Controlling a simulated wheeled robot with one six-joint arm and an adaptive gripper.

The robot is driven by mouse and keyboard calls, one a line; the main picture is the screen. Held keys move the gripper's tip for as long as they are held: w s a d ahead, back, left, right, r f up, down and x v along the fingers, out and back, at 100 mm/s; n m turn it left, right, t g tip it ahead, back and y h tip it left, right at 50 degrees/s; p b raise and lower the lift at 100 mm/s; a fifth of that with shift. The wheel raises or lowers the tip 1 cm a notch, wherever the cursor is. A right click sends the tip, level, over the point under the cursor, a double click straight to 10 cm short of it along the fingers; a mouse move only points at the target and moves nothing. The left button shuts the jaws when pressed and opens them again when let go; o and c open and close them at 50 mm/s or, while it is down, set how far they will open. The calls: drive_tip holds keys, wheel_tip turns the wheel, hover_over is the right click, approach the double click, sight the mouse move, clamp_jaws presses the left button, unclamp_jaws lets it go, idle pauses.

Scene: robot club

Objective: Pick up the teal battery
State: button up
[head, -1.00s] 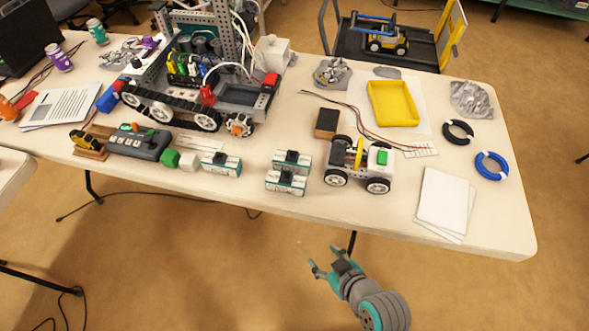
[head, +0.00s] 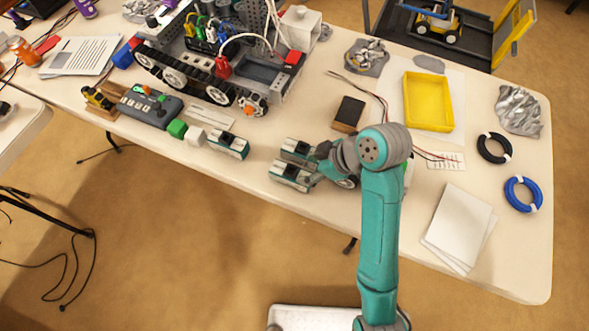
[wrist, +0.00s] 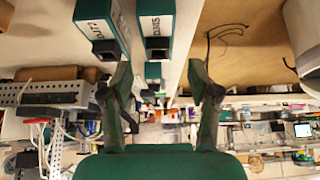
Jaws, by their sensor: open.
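Several teal-and-white batteries lie on the table. In the head view, one battery (head: 298,149) and a nearer battery (head: 289,174) lie close together, and another battery (head: 229,143) lies to their left. My gripper (head: 316,166) is open and empty at the right ends of the close pair. In the wrist view, my gripper's fingers (wrist: 158,82) are spread, with one battery (wrist: 155,20) in line with the gap between them and another battery (wrist: 98,22) to the left. A further teal block (wrist: 153,72) shows beyond. Which battery is meant, I cannot tell.
My arm hides most of the small wheeled car. A dark-topped block (head: 349,112), a yellow tray (head: 428,101), white cards (head: 459,227) and a tracked robot (head: 215,70) stand around. A white block (head: 195,136) sits left of the batteries. The table's front edge is close.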

sight(295, 173)
drive_tip(key=x, duration=1)
drive_tip(key=shift+w+d+f, duration=0.1)
drive_tip(key=shift+w, duration=0.05)
clamp_jaws()
